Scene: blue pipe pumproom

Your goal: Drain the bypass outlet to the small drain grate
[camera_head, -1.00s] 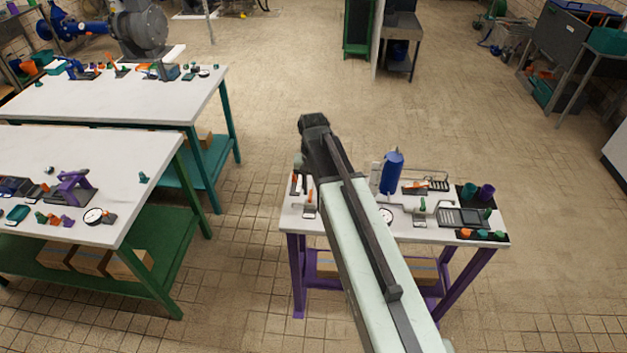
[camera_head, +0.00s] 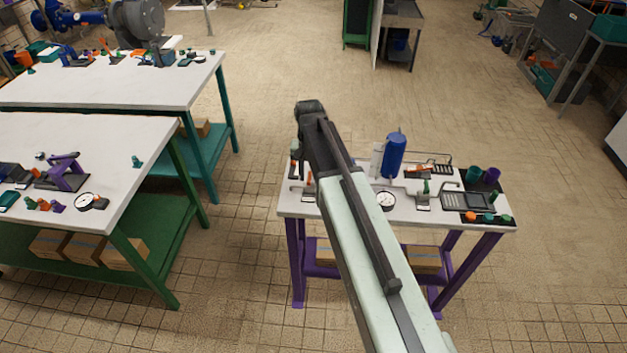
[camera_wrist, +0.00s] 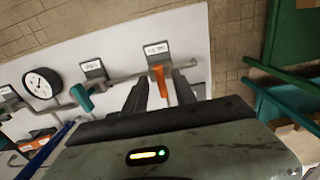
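A valve with an orange handle (camera_wrist: 161,84) stands on the white tabletop in the wrist view, with a small label plate behind it. My gripper (camera_wrist: 160,92) has its two dark fingers apart, one either side of the orange handle; I cannot tell whether they touch it. A second valve with a teal handle (camera_wrist: 83,98) stands to the left, on a pipe leading towards a round gauge (camera_wrist: 42,83). The labels are too blurred to read, so I cannot tell which is the bypass outlet or drain.
A green-legged table (camera_head: 110,145) stands at the left. The tiled floor between them is clear.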

